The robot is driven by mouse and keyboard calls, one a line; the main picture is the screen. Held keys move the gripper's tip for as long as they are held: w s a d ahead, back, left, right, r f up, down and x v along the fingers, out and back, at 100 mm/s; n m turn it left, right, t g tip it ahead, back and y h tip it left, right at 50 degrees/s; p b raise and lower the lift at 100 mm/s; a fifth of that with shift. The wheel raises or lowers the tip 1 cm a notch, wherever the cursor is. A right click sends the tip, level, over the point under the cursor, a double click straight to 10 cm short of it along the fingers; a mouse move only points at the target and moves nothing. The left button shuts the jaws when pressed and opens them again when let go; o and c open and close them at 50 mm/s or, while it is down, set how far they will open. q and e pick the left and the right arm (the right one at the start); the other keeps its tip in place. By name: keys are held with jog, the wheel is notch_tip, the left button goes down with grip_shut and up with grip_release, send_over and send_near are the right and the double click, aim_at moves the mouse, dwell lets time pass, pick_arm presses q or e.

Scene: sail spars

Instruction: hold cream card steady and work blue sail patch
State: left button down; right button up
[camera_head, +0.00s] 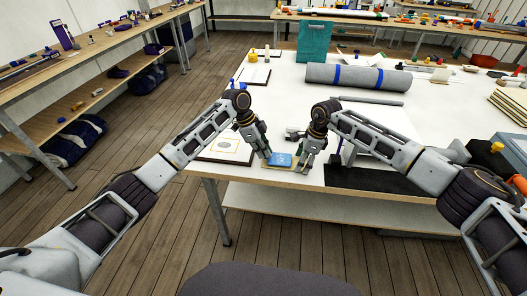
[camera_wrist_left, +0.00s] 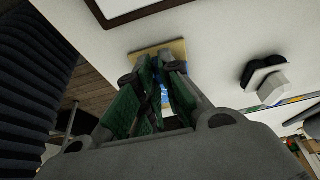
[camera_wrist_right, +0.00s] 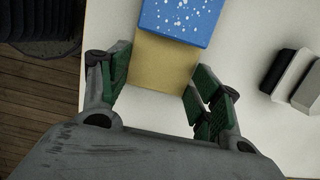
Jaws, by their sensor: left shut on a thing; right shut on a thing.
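The cream card (camera_head: 270,165) lies flat near the front edge of the white table, with the blue sail patch (camera_head: 281,159) on top of it. In the right wrist view the patch (camera_wrist_right: 178,20) is blue with white specks and covers the far part of the card (camera_wrist_right: 163,65). My left gripper (camera_head: 265,156) is shut on the patch from the left; its fingers hide most of the patch in the left wrist view (camera_wrist_left: 166,88).
A framed sheet (camera_head: 226,147) lies left of the card. A dark mat (camera_head: 375,181) lies to the right. A grey roll with blue bands (camera_head: 345,76) lies farther back. A black and white block (camera_wrist_right: 300,78) is right of the card in the right wrist view.

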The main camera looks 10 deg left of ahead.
pick_arm(q)
jog(key=shift+r, duration=0.1)
jog(key=shift+r, duration=1.6)
pick_arm(e)
jog(key=o, duration=1.8)
jog(key=shift+c, duration=0.2)
jog(key=shift+r, duration=0.1)
notch_tip(320, 180, up, 12)
jog(key=d, duration=0.2)
jog(key=shift+d+f, duration=0.2)
pick_arm(q)
jog(key=shift+s, duration=0.1)
pick_arm(e)
jog(key=shift+s+f, duration=0.1)
